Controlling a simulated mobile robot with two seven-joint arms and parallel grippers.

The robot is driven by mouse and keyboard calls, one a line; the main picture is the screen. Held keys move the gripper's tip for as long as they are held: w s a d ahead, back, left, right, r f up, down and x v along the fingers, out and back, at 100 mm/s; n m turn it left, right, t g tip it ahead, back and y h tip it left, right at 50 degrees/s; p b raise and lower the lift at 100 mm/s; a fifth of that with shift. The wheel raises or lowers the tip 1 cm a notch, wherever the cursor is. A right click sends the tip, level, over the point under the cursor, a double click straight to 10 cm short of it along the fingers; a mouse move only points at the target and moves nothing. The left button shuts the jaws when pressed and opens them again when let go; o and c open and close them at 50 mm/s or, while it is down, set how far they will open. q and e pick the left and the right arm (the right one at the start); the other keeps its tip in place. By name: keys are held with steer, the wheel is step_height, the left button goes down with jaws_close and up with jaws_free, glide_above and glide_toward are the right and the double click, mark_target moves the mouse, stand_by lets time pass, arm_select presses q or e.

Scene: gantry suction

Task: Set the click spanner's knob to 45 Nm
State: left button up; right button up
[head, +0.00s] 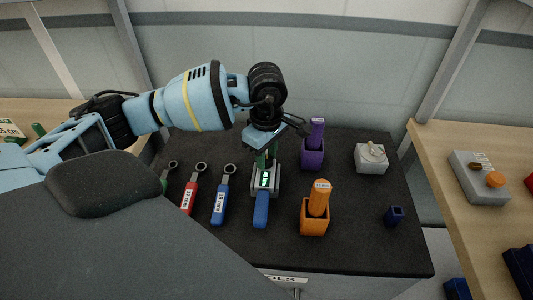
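A tool with a blue handle (261,210) lies in a grey cradle with a lit green display (265,179) at the middle of the dark bench top; it looks like the click spanner. The display's digits are too small to read. My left gripper (267,157) points down over the far end of this tool, close to it or touching. It hides that end, and I cannot make out the knob there. Its fingers are too small and covered to tell whether they are open or shut. My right gripper is out of view.
Left of the cradle lie a blue (220,204), a red (189,198) and a green ring spanner (165,181).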

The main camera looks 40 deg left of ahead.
mark_target(267, 159)
arm_select(q)
steer(key=o, duration=0.4)
steer(key=shift+r, duration=3.95)
steer(key=shift+f, duration=0.1)
